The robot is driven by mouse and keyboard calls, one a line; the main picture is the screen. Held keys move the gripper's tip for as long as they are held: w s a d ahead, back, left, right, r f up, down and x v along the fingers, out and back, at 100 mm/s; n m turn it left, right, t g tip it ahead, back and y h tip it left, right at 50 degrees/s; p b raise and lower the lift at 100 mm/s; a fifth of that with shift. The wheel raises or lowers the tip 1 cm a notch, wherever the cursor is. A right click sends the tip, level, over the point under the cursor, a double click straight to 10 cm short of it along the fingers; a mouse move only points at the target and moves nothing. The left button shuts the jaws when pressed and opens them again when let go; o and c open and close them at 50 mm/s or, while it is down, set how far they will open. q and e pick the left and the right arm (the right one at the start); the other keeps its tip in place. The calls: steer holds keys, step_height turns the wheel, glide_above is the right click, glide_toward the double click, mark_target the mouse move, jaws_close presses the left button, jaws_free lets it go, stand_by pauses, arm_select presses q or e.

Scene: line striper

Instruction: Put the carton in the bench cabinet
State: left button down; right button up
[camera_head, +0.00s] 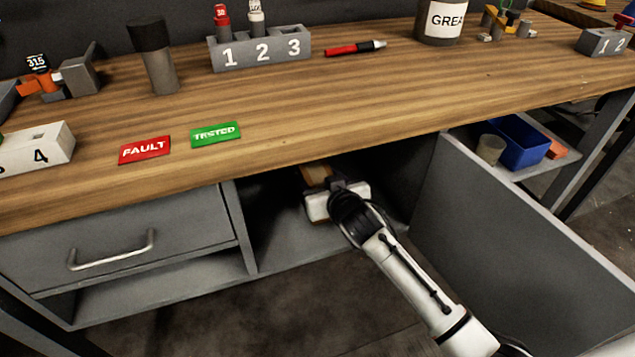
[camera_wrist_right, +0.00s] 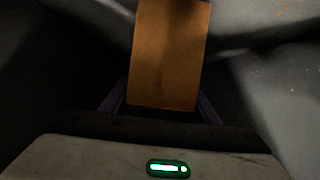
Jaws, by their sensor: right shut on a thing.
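The carton (camera_head: 316,175) is a small brown-orange box inside the open bench cabinet (camera_head: 290,238), under the bench top. In the right wrist view the carton (camera_wrist_right: 170,55) stands out between my two fingers. My right gripper (camera_head: 325,188) reaches into the cabinet opening and is shut on the carton; its fingers also show in the wrist view (camera_wrist_right: 162,106). The cabinet door (camera_head: 520,235) stands wide open to the right of my arm. The gripper hides part of the carton, and I cannot tell whether the carton touches the cabinet floor. My left gripper is not in view.
A closed drawer (camera_head: 130,245) is left of the cabinet. The wooden bench top (camera_head: 320,120) overhangs the opening and carries FAULT (camera_head: 145,150) and TESTED (camera_head: 216,134) tags. A blue bin (camera_head: 520,142) and a cup (camera_head: 490,149) sit on a shelf beyond the door.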

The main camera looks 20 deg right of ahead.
steer(key=shift+w, duration=0.25)
steer(key=shift+f, duration=0.15)
steer(key=o, duration=1.3)
steer(key=shift+o, duration=0.2)
